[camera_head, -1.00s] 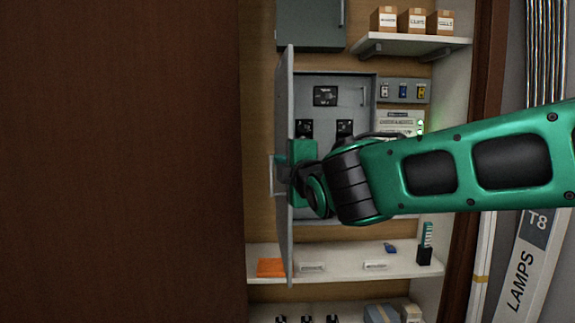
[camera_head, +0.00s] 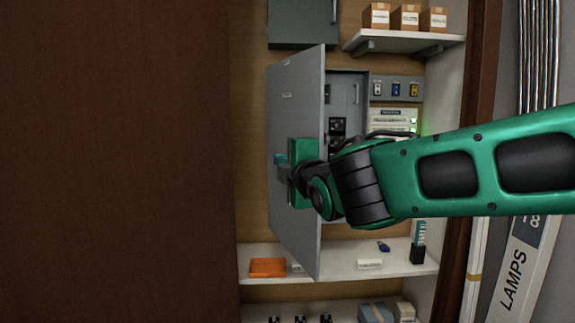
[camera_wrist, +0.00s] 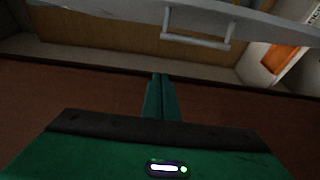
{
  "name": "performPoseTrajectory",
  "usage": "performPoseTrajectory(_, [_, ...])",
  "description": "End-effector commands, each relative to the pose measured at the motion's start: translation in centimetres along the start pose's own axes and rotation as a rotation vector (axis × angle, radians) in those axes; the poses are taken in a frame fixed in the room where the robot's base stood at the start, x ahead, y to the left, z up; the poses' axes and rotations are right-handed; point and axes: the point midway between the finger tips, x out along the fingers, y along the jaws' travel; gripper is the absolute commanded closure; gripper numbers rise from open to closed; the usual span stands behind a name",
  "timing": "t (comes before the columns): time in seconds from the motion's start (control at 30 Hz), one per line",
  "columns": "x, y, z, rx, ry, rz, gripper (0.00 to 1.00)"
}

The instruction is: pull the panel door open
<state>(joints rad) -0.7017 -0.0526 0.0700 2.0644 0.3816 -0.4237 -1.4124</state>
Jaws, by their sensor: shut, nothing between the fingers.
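The grey panel door (camera_head: 298,95) stands part open in the head view, hinged on its left, with its free edge toward me. My gripper (camera_head: 280,160) is shut and empty in front of the outer face. In the wrist view, the closed fingertips (camera_wrist: 158,78) point toward the door, below and apart from its bar handle (camera_wrist: 197,40). The handle is hidden behind my gripper in the head view. Whether the fingers touch the door is unclear.
A brown wooden surface (camera_head: 110,160) fills the left. A shelf (camera_head: 340,266) below the door holds an orange item (camera_head: 268,267) and small parts. A shelf with boxes (camera_head: 405,17) is at upper right. A lamp carton (camera_head: 515,265) leans at right.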

Motion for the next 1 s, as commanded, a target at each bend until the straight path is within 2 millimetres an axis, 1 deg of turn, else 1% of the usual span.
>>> performPoseTrajectory(0.03, [0.1,-0.1,-0.7,0.000,0.000,-0.001,1.00])
performPoseTrajectory(0.13, [0.3,-0.1,-1.8,0.000,-0.005,-0.001,1.00])
performPoseTrajectory(0.2, [-0.9,0.0,-1.0,0.000,-0.009,0.001,1.00])
performPoseTrajectory(0.5, [-5.7,0.1,0.9,0.000,-0.012,0.002,1.00])
performPoseTrajectory(0.7, [-8.1,0.0,1.8,0.000,-0.011,0.000,1.00])
performPoseTrajectory(0.87, [-8.9,-0.2,2.2,0.003,-0.012,-0.003,1.00])
performPoseTrajectory(0.93, [-8.8,-0.7,2.5,0.029,-0.011,-0.013,1.00])
performPoseTrajectory(1.0, [-8.2,-2.0,2.9,0.098,-0.004,-0.038,1.00])
